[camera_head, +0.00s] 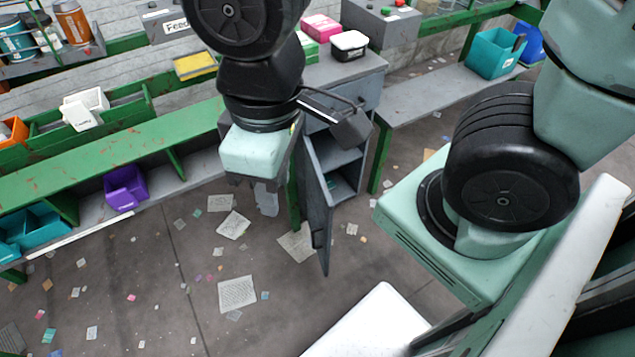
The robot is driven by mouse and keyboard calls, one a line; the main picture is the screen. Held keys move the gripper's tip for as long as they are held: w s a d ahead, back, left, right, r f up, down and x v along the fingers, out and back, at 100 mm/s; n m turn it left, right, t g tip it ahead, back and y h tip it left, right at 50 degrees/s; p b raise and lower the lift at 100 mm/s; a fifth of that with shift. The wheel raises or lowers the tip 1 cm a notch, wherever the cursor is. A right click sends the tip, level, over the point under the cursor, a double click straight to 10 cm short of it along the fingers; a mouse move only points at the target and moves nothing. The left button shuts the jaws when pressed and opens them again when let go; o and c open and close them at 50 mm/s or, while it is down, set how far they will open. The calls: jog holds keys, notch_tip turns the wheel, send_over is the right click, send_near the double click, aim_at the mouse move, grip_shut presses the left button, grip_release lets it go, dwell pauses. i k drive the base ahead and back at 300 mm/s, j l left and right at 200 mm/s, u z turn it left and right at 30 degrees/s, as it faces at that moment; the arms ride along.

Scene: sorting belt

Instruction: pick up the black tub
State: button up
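A small tub with a black body and a whitish top (349,45) stands on the grey cabinet at the upper middle; it is the only thing here that looks like the black tub. My gripper (255,182) hangs from my arm at the centre, pointing down, in front of the cabinet. In the picture it is below and to the left of the tub, clearly apart from it. Its fingertips are not clearly visible, so I cannot tell whether it is open. I see nothing held in it.
A pink box (321,27) stands beside the tub. The grey cabinet (369,69) has an open door (318,205) near my gripper. A green-framed bench (110,160) runs left, with a purple bin (125,188) below. A teal bin (494,53) stands at right. Paper scraps litter the floor.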

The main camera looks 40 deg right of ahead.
aim_at(343, 56)
jog(key=i+j+z, duration=0.2)
jog(key=z, duration=0.15)
jog(key=i+j+z, duration=0.15)
jog(key=z, duration=0.2)
jog(key=i+j+z, duration=0.15)
jog(key=j+z, duration=0.2)
